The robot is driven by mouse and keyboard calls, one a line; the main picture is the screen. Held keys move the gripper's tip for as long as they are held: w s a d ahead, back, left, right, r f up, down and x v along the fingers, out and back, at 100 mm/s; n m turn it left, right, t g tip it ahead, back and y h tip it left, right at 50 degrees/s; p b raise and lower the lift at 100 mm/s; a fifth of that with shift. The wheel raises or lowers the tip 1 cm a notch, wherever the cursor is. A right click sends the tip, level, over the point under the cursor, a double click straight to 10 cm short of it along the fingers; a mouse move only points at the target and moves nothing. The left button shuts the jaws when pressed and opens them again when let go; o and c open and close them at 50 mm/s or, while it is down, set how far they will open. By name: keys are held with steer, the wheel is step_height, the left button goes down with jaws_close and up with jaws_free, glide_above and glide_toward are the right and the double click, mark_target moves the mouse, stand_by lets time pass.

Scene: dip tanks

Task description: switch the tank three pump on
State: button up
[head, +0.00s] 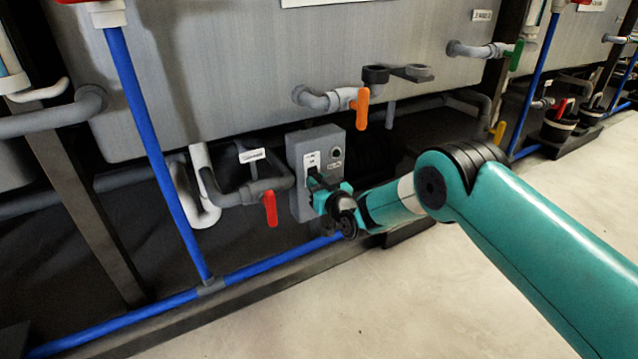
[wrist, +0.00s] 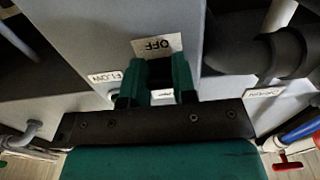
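A grey switch box (head: 302,205) stands under the large grey tank, and my gripper (head: 318,190) is at its front face. In the wrist view a dark switch lever (wrist: 160,70) sits between the two teal fingers of my gripper (wrist: 160,88). The fingers appear closed against its sides. A white plate reading OFF (wrist: 157,45), upside down in this view, shows just beyond the lever. Part of another white label shows between the fingers, its text hidden. A second label (wrist: 104,78) on the box seems to read FLOW. The tank number is not readable.
A red-handled valve (head: 270,208) hangs left of the box and an orange-handled valve (head: 362,108) is above it. A blue pipe (head: 150,150) slopes down at the left. A low curb runs in front; the floor (head: 400,310) beyond is clear.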

mark_target(316, 177)
steer(key=shift+s+r+g+h+p, duration=0.2)
steer(key=shift+r+g+h+p, duration=0.5)
steer(key=shift+p, duration=1.25)
steer(key=g+p, duration=0.2)
steer(key=p, duration=0.1)
steer(key=shift+d+r+h+p, duration=0.1)
steer(key=shift+r+h+p, duration=0.2)
steer(key=shift+h, duration=0.1)
steer(key=g+h+p, duration=0.2)
steer(key=g, duration=0.1)
steer(key=shift+r, duration=0.2)
steer(key=shift+w+r+g+h+b, duration=0.1)
steer(key=shift+r+g+h+b, duration=0.1)
steer(key=shift+g+h, duration=0.45)
steer(key=shift+r+g+h+b, duration=0.15)
steer(key=shift+g+h, duration=0.2)
steer(key=shift+g, duration=0.5)
steer(key=o, duration=0.9)
